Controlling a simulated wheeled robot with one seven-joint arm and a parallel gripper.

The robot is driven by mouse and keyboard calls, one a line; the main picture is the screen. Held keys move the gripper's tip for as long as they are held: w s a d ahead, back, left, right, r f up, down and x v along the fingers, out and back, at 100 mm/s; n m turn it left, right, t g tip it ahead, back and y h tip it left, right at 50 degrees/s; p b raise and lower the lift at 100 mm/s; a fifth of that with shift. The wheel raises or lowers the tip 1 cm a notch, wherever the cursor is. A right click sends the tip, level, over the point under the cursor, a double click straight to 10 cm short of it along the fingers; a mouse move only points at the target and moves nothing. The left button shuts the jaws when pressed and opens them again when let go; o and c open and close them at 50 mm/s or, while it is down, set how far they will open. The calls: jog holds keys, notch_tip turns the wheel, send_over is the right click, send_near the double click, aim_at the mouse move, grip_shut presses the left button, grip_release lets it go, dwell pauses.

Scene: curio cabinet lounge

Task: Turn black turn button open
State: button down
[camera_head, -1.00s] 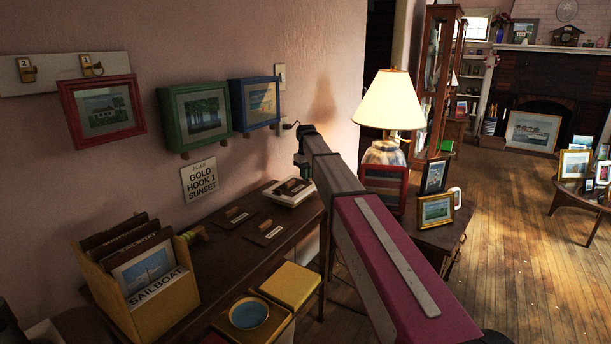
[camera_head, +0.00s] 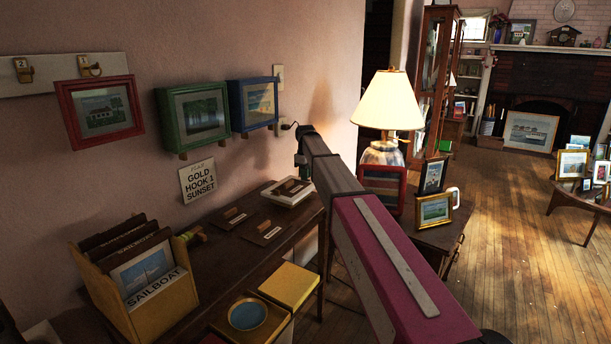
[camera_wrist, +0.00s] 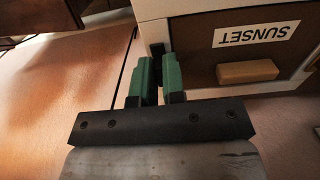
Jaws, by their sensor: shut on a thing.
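The black turn button (camera_wrist: 157,49) sits at the edge of a white frame (camera_wrist: 187,8) in the wrist view. My gripper (camera_wrist: 157,68) has its two green fingers shut on the button, one on each side. The frame's brown back panel (camera_wrist: 213,48) carries a SUNSET label (camera_wrist: 256,34), upside down in this view, and a small wooden block (camera_wrist: 247,72). In the head view the white frame (camera_head: 282,197) lies face down on the brown table, beside my gripper (camera_head: 302,168). The button is too small to make out there.
Brown panels (camera_head: 232,219) with wooden blocks lie left of the frame. Framed pictures hang on the wall. A lamp (camera_head: 390,102) stands right of my arm.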

jog(key=c, duration=1.2)
grip_release()
jog(key=shift+r, duration=0.1)
notch_tip(320, 180, up, 11)
jog(key=shift+f, duration=0.2)
